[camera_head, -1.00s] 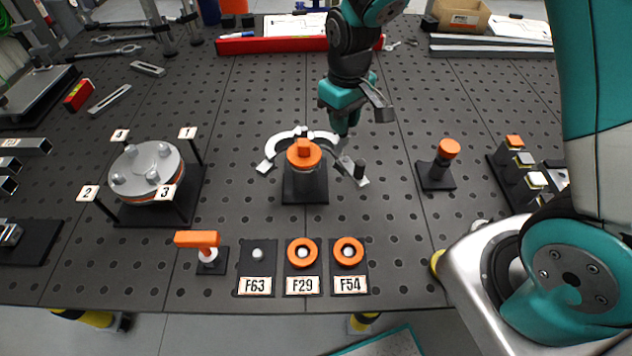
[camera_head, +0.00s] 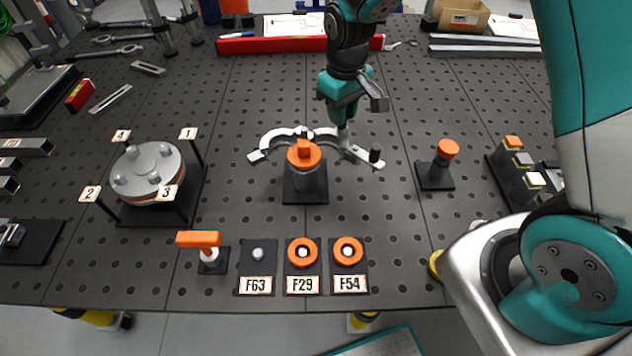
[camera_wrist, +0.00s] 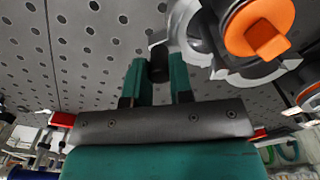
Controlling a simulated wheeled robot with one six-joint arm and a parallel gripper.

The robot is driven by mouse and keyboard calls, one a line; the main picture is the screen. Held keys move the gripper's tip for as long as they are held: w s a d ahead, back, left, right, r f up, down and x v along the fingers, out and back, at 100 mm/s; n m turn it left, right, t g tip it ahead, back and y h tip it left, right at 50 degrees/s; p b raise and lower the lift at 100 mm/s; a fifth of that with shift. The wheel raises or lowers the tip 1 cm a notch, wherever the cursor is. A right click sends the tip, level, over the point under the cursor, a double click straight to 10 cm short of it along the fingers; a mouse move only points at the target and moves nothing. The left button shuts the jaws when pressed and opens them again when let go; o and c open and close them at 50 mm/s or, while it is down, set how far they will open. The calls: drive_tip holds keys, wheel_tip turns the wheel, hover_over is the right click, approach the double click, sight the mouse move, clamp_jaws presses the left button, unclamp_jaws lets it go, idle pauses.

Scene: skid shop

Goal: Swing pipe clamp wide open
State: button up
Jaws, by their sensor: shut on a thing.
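The pipe clamp (camera_head: 350,150) is a pair of silver curved jaws behind a grey upright pipe with an orange cap (camera_head: 304,154). My gripper (camera_head: 343,125) points down at the right jaw, behind and right of the pipe. In the wrist view my gripper (camera_wrist: 160,78) is shut on a dark peg (camera_wrist: 158,62) beside the silver clamp (camera_wrist: 185,25). The fingertips are small and partly hidden in the head view.
A round flange (camera_head: 148,172) with numbered tags stands left. An orange-capped post (camera_head: 440,165) stands right of the clamp. An orange-handled fixture (camera_head: 200,242) and labelled orange rings (camera_head: 302,252) lie in front. The perforated bench is clear between these.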

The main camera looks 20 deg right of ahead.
drive_tip(key=shift+w, duration=0.6)
drive_tip(key=shift+o, duration=1.4)
drive_tip(key=shift+w, duration=0.15)
drive_tip(key=o, duration=0.8)
drive_tip(key=shift+c, duration=0.2)
drive_tip(key=shift+r, duration=0.15)
wheel_tip(320, 180, up, 7)
drive_tip(key=p, duration=0.5)
drive_tip(key=shift+p, duration=0.4)
